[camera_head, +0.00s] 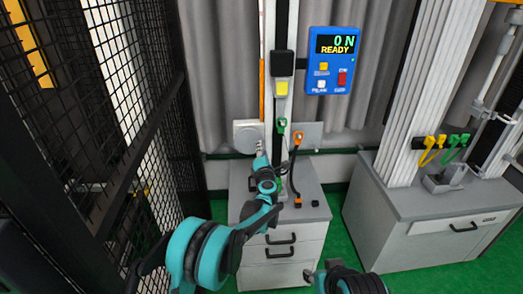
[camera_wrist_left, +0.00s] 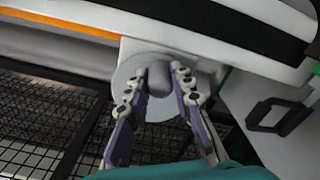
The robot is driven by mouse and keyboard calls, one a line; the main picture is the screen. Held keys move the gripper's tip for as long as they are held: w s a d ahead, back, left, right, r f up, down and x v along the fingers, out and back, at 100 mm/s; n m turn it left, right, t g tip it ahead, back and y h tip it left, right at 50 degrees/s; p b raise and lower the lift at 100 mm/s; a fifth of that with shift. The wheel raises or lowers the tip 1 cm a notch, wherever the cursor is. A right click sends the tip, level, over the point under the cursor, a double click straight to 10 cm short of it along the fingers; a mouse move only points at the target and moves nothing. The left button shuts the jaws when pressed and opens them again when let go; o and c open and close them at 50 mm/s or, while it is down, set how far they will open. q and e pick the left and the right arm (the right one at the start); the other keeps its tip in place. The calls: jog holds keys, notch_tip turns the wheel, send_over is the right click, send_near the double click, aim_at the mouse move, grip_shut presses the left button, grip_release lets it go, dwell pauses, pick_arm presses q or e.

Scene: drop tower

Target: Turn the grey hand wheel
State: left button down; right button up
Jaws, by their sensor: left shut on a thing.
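The grey hand wheel (camera_head: 242,127) is a round disc on a light plate at the left side of the tower column. In the left wrist view its disc (camera_wrist_left: 128,72) and protruding round hub (camera_wrist_left: 158,59) show between my fingers. My left gripper (camera_head: 260,148) reaches up to the wheel from below, hiding part of it. In the wrist view the gripper (camera_wrist_left: 160,78) has a finger on each side of the hub and is shut on it.
A blue display box (camera_head: 334,60) reads "0 N READY". Grey drawer cabinets (camera_head: 275,243) and (camera_head: 433,235) stand on green floor. A black mesh fence (camera_head: 120,130) runs close along the left.

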pick_arm(q)
jog(key=c, duration=1.3)
grip_release()
jog(key=shift+s, duration=0.1)
jog(key=s, duration=1.1)
jog(key=shift+s, duration=0.4)
